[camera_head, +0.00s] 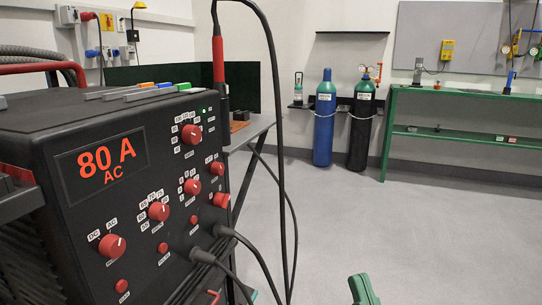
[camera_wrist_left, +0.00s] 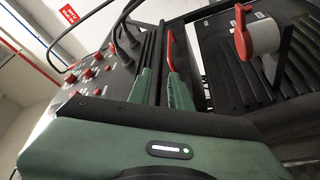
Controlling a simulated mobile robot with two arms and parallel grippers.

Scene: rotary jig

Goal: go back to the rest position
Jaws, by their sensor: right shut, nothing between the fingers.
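My right gripper (camera_head: 363,289) shows only as a small green piece at the bottom edge of the head view, shut and empty, over the grey floor. My left gripper (camera_wrist_left: 160,85) shows in the left wrist view as green and dark parts beyond my green wrist housing. No rest position is marked in either view.
A cable with a red-handled torch (camera_head: 219,60) hangs beside the machine. A blue cylinder (camera_head: 324,120) and a black cylinder (camera_head: 361,125) stand at the back wall. A green bench (camera_head: 450,94) stands at the right. The floor (camera_head: 400,220) between is clear.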

